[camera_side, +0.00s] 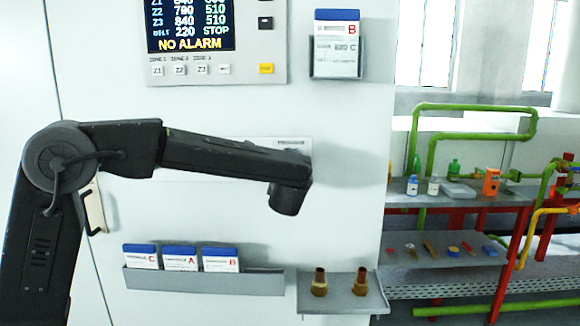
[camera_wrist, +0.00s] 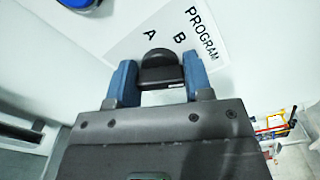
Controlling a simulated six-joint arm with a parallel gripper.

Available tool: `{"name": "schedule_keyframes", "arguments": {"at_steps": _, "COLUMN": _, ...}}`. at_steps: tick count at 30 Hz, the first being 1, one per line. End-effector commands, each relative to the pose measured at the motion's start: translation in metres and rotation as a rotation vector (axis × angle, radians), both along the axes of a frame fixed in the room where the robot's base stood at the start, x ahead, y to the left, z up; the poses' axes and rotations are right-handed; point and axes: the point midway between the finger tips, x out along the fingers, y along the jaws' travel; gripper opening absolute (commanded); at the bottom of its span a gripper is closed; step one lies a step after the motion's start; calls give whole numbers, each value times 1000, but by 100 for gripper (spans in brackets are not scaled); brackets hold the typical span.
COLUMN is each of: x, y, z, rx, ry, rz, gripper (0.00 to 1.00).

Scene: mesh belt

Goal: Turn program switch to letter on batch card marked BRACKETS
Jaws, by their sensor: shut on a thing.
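The program switch is a black knob (camera_wrist: 158,60) on a white plate (camera_wrist: 120,48) marked PROGRAM, with the letters A and B in view. My gripper (camera_wrist: 160,78) has its two blue fingers on either side of the knob, shut on it. Which letter the knob points to cannot be told. In the side view my arm hides the switch; only part of its plate (camera_side: 292,142) shows.
A display panel (camera_side: 190,25) reads NO ALARM above several buttons. Two brass fittings (camera_side: 319,283) (camera_side: 360,283) stand on a small shelf (camera_side: 342,302). Shelves and pipes are at right.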

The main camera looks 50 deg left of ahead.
Motion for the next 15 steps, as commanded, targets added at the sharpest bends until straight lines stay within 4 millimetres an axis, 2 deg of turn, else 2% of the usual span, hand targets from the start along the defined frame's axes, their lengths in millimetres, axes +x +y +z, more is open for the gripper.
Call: {"name": "schedule_keyframes", "arguments": {"at_steps": 15, "x": 0, "y": 0, "z": -1, "rx": -343, "ry": -344, "rz": 1, "gripper": 23}}
